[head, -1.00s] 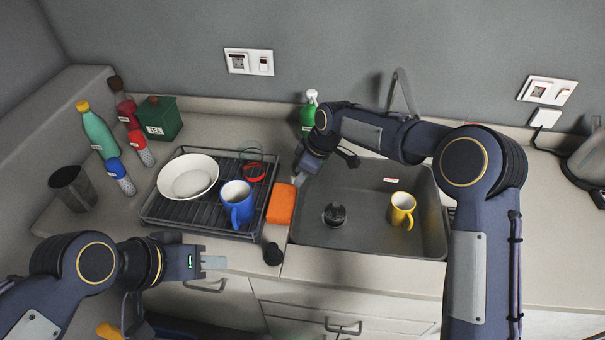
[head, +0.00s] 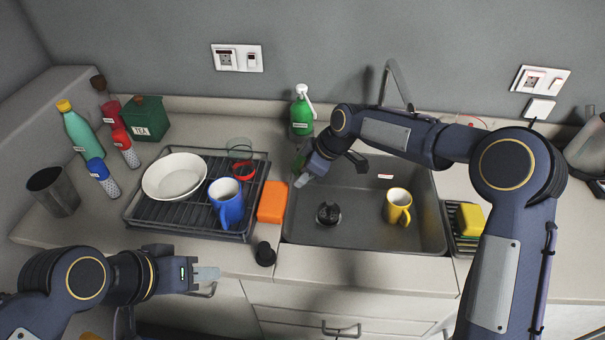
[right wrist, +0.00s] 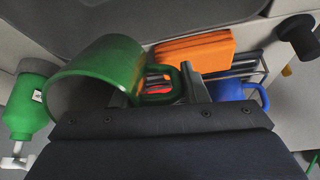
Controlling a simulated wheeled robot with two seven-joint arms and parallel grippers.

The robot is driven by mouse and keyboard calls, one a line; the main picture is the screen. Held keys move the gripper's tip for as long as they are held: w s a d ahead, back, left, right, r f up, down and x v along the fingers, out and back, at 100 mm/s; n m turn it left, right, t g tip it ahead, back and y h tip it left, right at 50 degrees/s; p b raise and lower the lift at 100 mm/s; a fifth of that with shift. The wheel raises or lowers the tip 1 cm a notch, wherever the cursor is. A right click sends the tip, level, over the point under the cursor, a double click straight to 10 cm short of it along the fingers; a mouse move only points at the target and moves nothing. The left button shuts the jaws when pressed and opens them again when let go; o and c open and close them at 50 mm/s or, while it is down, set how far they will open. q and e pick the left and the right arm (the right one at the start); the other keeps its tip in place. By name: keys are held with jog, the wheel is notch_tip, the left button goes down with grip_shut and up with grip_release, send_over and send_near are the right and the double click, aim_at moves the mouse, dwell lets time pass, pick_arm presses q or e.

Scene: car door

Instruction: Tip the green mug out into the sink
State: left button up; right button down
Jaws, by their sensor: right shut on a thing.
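The green mug (right wrist: 103,77) is in my right gripper, which is shut on its handle. In the right wrist view the mug lies tilted, its dark mouth facing the lower left; I cannot see any contents. In the head view my right gripper (head: 302,180) is above the left part of the grey sink (head: 360,232), and only a sliver of the green mug (head: 299,162) shows behind it. My left gripper (head: 208,274) is empty, low in front of the counter by the dish rack; its finger gap is unclear.
A yellow mug (head: 397,207) and a black strainer (head: 328,213) are in the sink. A green soap bottle (head: 302,115) and faucet (head: 395,85) stand behind.

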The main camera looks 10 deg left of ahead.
notch_tip(320, 180, down, 2)
jog(key=t+y+b, duration=0.1)
jog(key=y+b, duration=0.3)
jog(key=b, duration=0.8)
jog(key=y+b, duration=0.4)
jog(key=b, duration=0.9)
jog(key=shift+d+t+y, duration=0.15)
jog(key=shift+t+y, duration=0.15)
jog(key=shift+t, duration=0.1)
dwell(2.9)
jog(key=shift+f+b, duration=0.15)
jog(key=shift+b, duration=0.25)
jog(key=shift+d+f+y+b, duration=0.15)
jog(key=shift+f+y+b, duration=0.55)
jog(key=shift+b, duration=2.05)
